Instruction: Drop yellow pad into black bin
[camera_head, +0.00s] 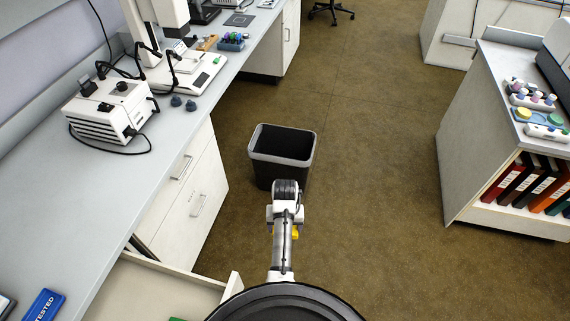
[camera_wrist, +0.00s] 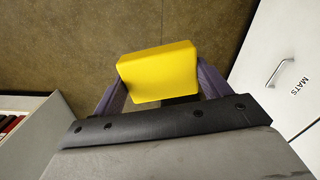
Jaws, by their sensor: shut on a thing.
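The yellow pad (camera_wrist: 158,72) is held between the two fingers of my gripper (camera_wrist: 160,90) in the wrist view. My gripper is shut on it, with brown floor behind. In the head view only a small bit of the yellow pad (camera_head: 295,235) shows beside my arm. The black bin (camera_head: 283,143), with a grey rim, stands on the floor beyond my arm, and its opening faces up. My arm hides part of the bin's front. The pad appears nearer to me than the bin; the bin does not show in the wrist view.
A lab bench (camera_head: 115,180) with a microscope (camera_head: 170,55) and a white box device (camera_head: 110,112) is on the left. An open drawer (camera_head: 165,290) juts out at lower left. A shelf cabinet (camera_head: 475,145) with binders stands right. Floor between is clear.

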